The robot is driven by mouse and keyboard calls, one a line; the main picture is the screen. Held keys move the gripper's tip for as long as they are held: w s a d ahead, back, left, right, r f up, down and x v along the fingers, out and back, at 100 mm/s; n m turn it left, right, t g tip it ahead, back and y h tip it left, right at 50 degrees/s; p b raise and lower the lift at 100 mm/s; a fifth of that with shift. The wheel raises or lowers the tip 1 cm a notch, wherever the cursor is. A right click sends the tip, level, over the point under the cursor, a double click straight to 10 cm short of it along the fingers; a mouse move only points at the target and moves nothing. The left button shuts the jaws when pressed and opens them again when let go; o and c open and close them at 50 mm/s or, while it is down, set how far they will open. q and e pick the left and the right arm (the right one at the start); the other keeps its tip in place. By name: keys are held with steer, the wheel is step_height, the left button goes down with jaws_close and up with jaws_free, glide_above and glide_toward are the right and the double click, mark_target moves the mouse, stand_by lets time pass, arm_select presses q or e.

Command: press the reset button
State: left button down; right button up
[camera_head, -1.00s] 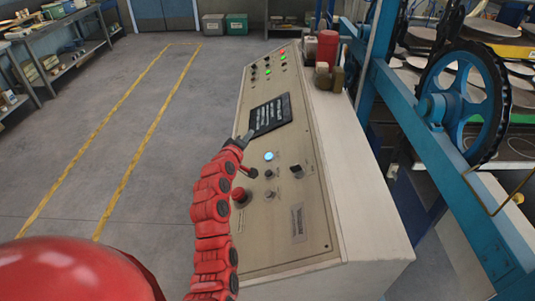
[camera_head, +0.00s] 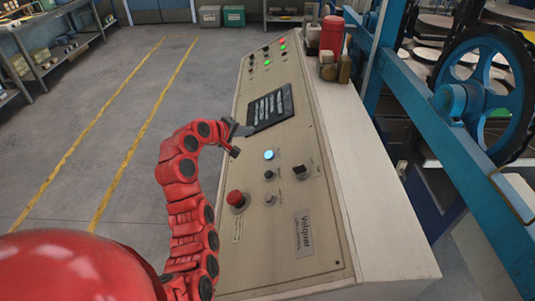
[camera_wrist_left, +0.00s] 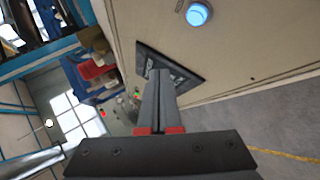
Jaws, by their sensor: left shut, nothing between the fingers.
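A lit blue button (camera_head: 269,155) sits on the sloped beige control panel (camera_head: 285,215), below the black screen (camera_head: 269,106). It also shows in the left wrist view (camera_wrist_left: 198,14) near the top edge. I cannot read which control is labelled reset. My left gripper (camera_head: 240,131) is shut and empty, just left of the screen's lower corner, up and left of the blue button and apart from it. In the left wrist view its fingers (camera_wrist_left: 159,88) point toward the screen (camera_wrist_left: 168,68). My right gripper is not in view.
A red mushroom button (camera_head: 235,198), small dark knobs and a black switch (camera_head: 304,171) surround the blue button. Indicator lights (camera_head: 268,62) line the panel's top. Blue machinery with a wheel (camera_head: 480,85) stands at the right. The floor at the left is clear.

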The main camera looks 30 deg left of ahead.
arm_select(q)
steer(key=shift+w+d+f+b, duration=0.35)
steer(key=shift+d+f, duration=0.3)
steer(key=shift+f, duration=0.55)
steer(key=shift+w+d+f+b, duration=0.35)
steer(key=shift+d+f, duration=0.3)
steer(key=shift+f, duration=0.5)
steer(key=shift+w+d+f+b, duration=0.2)
steer(key=shift+d+f+b, duration=0.35)
steer(key=shift+f, duration=0.65)
steer(key=shift+d, duration=0.1)
steer(key=shift+w+d+f, duration=0.1)
steer(key=shift+d+f, duration=0.05)
steer(key=shift+f, duration=0.15)
steer(key=shift+d+f, duration=0.25)
steer(key=shift+f, duration=0.2)
steer(key=shift+r, duration=0.15)
steer(key=shift+a+r, duration=0.35)
steer(key=shift+r, duration=0.25)
steer(key=shift+r, duration=0.1)
steer(key=shift+s+a+r+p, duration=0.25)
steer(key=shift+a+r, duration=0.15)
steer(key=shift+r, duration=0.3)
steer(key=shift+s+a+r+p, duration=0.2)
steer(key=shift+a+r+p, duration=0.15)
steer(key=shift+r, duration=0.35)
steer(key=shift+s+a+r+p, duration=0.2)
steer(key=shift+a+r, duration=0.2)
steer(key=shift+r, duration=0.3)
